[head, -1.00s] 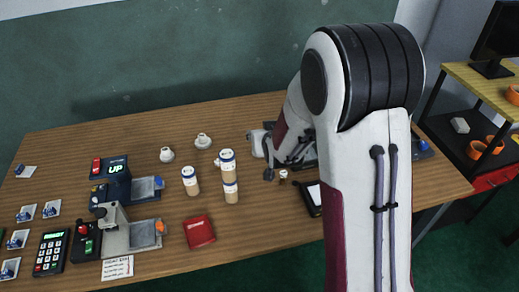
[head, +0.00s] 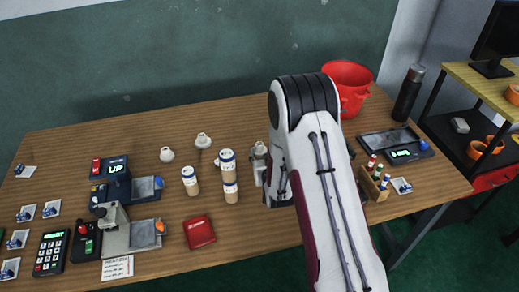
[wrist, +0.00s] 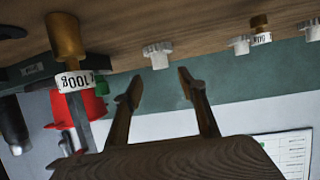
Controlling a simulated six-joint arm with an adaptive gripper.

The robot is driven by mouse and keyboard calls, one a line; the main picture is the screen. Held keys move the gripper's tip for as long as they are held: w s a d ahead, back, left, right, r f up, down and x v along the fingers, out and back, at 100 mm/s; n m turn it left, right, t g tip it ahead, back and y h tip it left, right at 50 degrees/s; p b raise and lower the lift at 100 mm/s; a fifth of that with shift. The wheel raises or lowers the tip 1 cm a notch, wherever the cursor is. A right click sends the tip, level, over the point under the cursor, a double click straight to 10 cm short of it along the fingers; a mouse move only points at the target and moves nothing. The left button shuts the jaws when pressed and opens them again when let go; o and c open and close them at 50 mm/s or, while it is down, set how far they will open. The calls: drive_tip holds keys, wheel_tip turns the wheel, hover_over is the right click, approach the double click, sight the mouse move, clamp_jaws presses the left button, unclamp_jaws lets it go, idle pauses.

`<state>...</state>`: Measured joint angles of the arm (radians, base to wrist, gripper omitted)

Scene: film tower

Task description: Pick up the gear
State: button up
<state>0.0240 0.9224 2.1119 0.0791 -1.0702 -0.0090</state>
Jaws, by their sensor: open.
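In the wrist view, which looks upside down, a small white toothed piece (wrist: 157,55) stands on the wooden table; it may be the gear, but I cannot tell for sure. My gripper (wrist: 161,82) is open and empty, with its two dark fingers spread on either side of that piece and short of it in the picture. Two similar white pieces are farther right, one (wrist: 239,45) beside a brass weight and one (wrist: 313,32) at the edge. In the head view my arm hides most of the gripper and the spot under it.
In the head view, several tan cylinders (head: 190,182) and two white pieces (head: 203,140) stand left of my arm. A red bucket (head: 350,88) and wooden rack (head: 374,182) are right.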

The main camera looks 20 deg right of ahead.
sight(260, 147)
idle(0.4)
drive_tip(key=shift+x, duration=1.35)
drive_tip(key=shift+f, duration=0.1)
drive_tip(key=shift+x, duration=2.5)
clamp_jaws()
